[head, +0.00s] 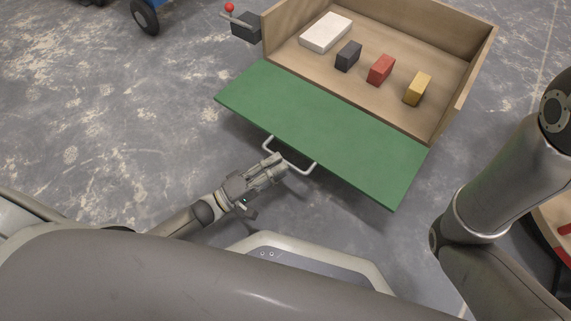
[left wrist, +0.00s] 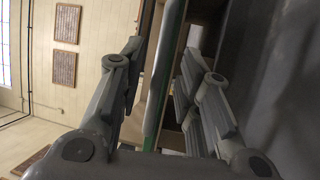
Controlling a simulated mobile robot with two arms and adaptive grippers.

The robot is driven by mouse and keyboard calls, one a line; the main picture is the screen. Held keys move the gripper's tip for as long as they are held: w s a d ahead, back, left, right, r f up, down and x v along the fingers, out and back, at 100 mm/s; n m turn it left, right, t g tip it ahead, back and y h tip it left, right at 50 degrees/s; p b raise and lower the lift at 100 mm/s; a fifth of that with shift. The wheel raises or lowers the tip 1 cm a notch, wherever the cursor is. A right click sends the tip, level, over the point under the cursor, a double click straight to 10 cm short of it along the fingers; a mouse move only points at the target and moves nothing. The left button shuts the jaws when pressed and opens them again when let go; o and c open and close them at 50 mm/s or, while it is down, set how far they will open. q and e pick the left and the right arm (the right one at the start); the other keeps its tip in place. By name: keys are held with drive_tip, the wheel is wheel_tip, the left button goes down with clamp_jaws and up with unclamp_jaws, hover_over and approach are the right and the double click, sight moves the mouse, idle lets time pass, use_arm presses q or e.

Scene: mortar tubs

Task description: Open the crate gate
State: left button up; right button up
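The wooden crate (head: 468,65) stands at the upper right of the head view. Its green gate (head: 320,128) is swung down and outward from the front, leaving the front open; I cannot tell whether it lies fully flat. A pale U-shaped handle (head: 308,172) is on the gate's outer edge. My left gripper (head: 276,164) is at this handle, overlapping its bar. In the left wrist view my left gripper (left wrist: 160,85) has its fingers apart, with the gate's green edge (left wrist: 168,65) beyond and between them. My right gripper is out of view.
In the crate lie a white block (head: 326,32), a black block (head: 348,56), a red block (head: 381,69) and a yellow block (head: 417,88). A dark box (head: 246,27) with a red-knobbed lever (head: 230,8) is at its left side. Floor left of the gate is clear.

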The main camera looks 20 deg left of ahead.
sight(286, 161)
use_arm(q)
drive_tip(key=shift+b+x, duration=0.4)
drive_tip(key=shift+x, duration=1.1)
drive_tip(key=shift+c, duration=0.4)
clamp_jaws()
